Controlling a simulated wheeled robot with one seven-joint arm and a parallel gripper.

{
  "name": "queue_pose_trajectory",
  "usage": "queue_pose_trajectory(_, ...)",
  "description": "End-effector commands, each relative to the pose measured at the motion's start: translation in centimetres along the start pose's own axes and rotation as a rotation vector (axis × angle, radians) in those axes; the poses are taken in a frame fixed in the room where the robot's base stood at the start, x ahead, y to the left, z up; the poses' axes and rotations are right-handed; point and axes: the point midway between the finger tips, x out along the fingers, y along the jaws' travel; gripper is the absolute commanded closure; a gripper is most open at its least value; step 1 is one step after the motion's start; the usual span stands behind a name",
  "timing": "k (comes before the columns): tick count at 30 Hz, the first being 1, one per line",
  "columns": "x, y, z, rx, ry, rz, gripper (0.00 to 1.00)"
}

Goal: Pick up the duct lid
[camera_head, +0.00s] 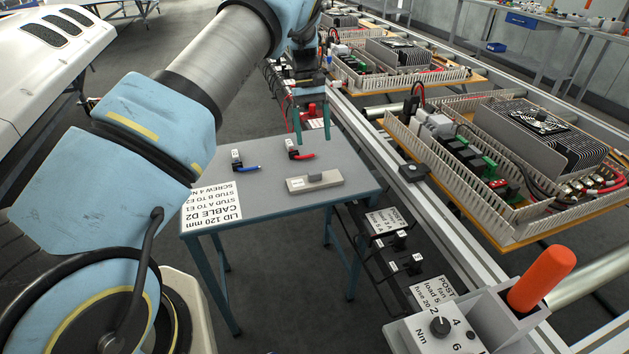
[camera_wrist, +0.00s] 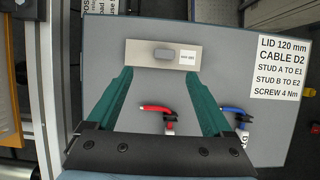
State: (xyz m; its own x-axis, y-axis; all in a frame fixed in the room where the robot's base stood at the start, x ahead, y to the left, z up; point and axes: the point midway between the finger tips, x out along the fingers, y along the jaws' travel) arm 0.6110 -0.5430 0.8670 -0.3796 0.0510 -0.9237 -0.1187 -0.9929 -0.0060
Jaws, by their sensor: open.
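The duct lid (camera_head: 314,182) is a flat beige-grey strip with a darker grey raised grip on top. It lies on the small grey table (camera_head: 262,190) near its front edge. In the wrist view the lid (camera_wrist: 148,54) lies crosswise just beyond my fingertips. My gripper (camera_head: 312,133) has two teal fingers and hangs above the table, behind the lid in the head view. In the wrist view my gripper (camera_wrist: 158,72) is open with nothing between its fingertips. A small white label sits on the lid beside the grip.
Cables with a red (camera_wrist: 157,108) and a blue end (camera_wrist: 233,111) lie on the table near my fingers. A printed sheet (camera_wrist: 279,66) reads LID 120 mm, CABLE D2. A rail and open wiring boxes (camera_head: 510,160) stand right of the table.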

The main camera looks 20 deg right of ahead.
Motion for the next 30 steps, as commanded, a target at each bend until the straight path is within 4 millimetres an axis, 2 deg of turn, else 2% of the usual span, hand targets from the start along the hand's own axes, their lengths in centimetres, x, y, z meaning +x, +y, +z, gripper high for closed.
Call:
queue_pose_trajectory(6,3.3,-0.1,0.2,-0.001,-0.004,-0.003,0.15)
queue_pose_trajectory(14,5.3,-0.3,0.1,-0.001,-0.002,-0.003,0.15)
queue_pose_trajectory(22,8.9,-1.0,0.0,-0.001,-0.001,-0.003,0.15)
queue_pose_trajectory(30,10.0,-0.9,-0.1,0.000,0.001,0.001,0.15)
